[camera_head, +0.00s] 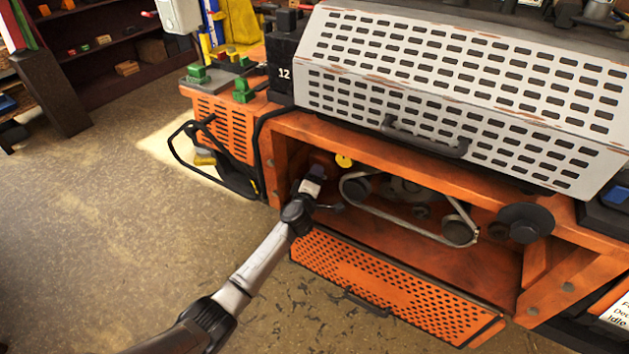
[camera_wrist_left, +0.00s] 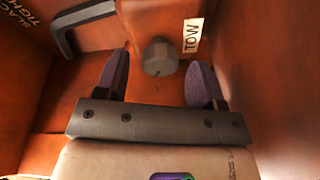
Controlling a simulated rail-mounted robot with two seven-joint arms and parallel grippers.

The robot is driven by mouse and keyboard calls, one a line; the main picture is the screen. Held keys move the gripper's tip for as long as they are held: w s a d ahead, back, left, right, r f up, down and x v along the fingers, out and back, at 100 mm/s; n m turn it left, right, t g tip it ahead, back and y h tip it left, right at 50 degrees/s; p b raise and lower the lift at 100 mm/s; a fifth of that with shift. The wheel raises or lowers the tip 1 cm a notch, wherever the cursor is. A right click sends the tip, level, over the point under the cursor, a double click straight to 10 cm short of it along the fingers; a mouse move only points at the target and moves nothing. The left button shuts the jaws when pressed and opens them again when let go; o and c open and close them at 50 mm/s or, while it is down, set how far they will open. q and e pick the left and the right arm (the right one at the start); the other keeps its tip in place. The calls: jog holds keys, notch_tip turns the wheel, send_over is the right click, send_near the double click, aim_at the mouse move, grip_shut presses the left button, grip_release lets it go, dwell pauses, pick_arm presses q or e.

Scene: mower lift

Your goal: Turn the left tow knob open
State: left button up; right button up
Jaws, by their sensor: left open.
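The tow knob (camera_wrist_left: 160,57) is a small dark grey knob on the orange inner wall, beside a cream TOW label (camera_wrist_left: 192,36), in the left wrist view. My left gripper (camera_wrist_left: 158,66) is open, with one purple-grey finger on each side of the knob and a visible gap to each. In the head view my left gripper (camera_head: 316,172) reaches into the left end of the machine's open orange bay (camera_head: 385,238). The knob cannot be made out there. My right gripper is not in view.
A dark angled lever (camera_wrist_left: 88,14) near SLACK and TIGHT lettering is left of the knob. A belt (camera_head: 405,222) on pulleys lies right of the gripper, with a yellow disc (camera_head: 343,161) above. A perforated orange panel (camera_head: 390,290) hangs low in front. Open floor (camera_head: 110,240) lies left.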

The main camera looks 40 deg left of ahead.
pick_arm(q)
jog(key=shift+w+a, duration=0.15)
jog(key=shift+w, duration=0.15)
jog(key=shift+c, duration=0.4)
jog(key=c, duration=0.8)
jog(key=n+p, duration=0.1)
jog(key=p, duration=0.3)
jog(key=n+p, duration=0.2)
jog(key=p, duration=0.1)
jog(key=shift+r+n+g+h+p, duration=0.3)
jog(key=shift+r+g+p, duration=0.1)
jog(key=shift+c, duration=0.2)
jog(key=shift+f+n+p, duration=0.15)
jog(key=shift+n+p, duration=0.35)
jog(key=shift+p, duration=0.05)
jog(key=shift+f, duration=0.1)
jog(key=o, duration=0.9)
